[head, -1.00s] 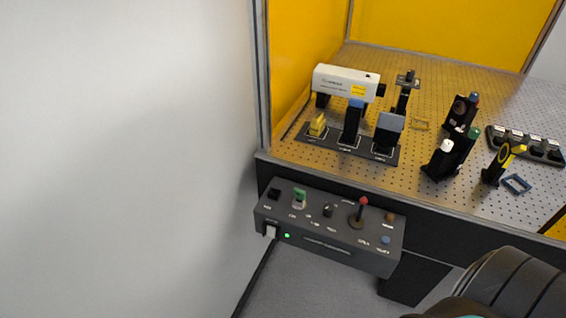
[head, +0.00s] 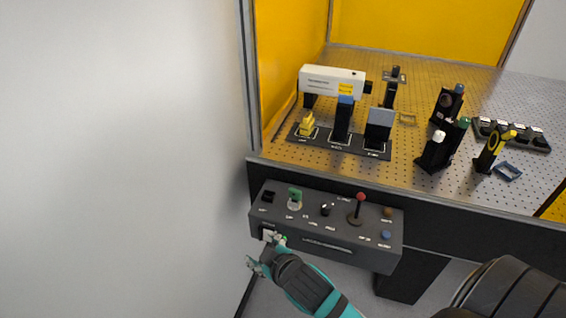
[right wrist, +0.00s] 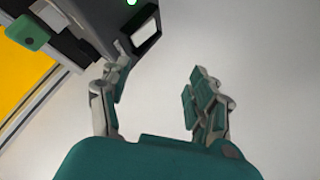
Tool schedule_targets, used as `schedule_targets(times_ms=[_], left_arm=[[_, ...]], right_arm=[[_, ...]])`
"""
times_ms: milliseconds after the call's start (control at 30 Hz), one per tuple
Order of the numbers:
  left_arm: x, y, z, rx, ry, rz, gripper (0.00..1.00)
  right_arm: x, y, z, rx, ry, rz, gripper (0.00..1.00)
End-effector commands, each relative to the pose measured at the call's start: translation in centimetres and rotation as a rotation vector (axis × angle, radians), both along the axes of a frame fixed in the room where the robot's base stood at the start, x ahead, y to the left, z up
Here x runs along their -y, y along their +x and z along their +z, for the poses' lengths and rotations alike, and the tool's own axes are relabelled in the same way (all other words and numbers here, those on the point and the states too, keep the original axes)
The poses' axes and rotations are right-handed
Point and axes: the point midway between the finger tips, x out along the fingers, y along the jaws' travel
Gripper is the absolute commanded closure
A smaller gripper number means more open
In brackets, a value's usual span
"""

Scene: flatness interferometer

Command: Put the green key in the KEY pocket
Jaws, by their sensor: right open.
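The green key (head: 295,195) stands upright in a round switch on top of the dark control box (head: 350,246), at its left end. A green tab that looks like the same key (right wrist: 28,32) shows at the top left of the right wrist view. A black square recess (head: 267,197) lies left of the key; its label is too small to read, so I cannot tell whether it is the KEY pocket. My right gripper (head: 267,254) is open and empty, in front of the box's left front corner and below the key. My left gripper is out of view.
A white square part (head: 268,234) is on the box's front near my right gripper. A red-knobbed lever (head: 359,209) stands right of the key. Behind is a perforated optical table (head: 420,135) with several mounts. A pale wall (head: 110,160) fills the left.

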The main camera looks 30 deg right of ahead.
Motion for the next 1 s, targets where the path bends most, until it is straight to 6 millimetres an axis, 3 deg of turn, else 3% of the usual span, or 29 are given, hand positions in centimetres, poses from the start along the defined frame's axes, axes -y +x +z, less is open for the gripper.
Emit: schedule_targets(times_ms=[33, 100, 267, 367, 400, 500, 567, 633, 700, 767, 800, 867, 900, 1000], left_arm=[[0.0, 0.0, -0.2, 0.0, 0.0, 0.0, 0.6], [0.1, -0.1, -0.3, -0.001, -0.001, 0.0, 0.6], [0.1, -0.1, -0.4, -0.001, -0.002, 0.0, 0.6], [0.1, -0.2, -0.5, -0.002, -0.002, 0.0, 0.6], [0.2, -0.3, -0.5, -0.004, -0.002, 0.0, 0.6], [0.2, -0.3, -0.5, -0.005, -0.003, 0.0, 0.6], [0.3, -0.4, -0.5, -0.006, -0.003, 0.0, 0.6], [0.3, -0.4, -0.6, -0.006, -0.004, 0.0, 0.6], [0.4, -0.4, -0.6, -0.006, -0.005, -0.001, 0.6], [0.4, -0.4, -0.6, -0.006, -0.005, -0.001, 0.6], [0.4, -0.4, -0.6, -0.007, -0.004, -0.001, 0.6], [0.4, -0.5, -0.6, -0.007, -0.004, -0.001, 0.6], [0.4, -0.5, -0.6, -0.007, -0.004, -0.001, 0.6], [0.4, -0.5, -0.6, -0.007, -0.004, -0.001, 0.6]], right_arm=[[-0.7, 2.0, 3.7, 0.125, -0.046, 0.049, 0.38], [-1.8, 4.1, 8.5, 0.293, -0.12, 0.117, 0.38], [-5.7, 6.7, 20.0, 0.71, -0.33, 0.286, 0.38], [-9.2, 6.3, 26.7, 0.993, -0.497, 0.406, 0.38], [-10.9, 5.6, 29.2, 1.114, -0.576, 0.459, 0.38], [-15.7, 2.5, 34.2, 1.437, -0.805, 0.613, 0.38], [-18.9, -0.2, 35.9, 1.651, -0.977, 0.726, 0.38], [-22.4, -3.5, 35.7, 1.897, -1.202, 0.881, 0.38], [-24.7, -6.2, 33.7, 2.115, -1.428, 1.052, 0.38], [-25.6, -7.7, 30.7, 2.279, -1.627, 1.223, 0.38], [-25.6, -8.1, 28.3, -2.215, 1.647, -1.265, 0.38], [-24.4, -7.8, 24.5, -1.933, 1.527, -1.237, 0.38], [-22.9, -7.1, 22.2, -1.749, 1.446, -1.223, 0.38], [-17.3, -4.0, 17.8, -1.336, 1.243, -1.219, 0.38]])
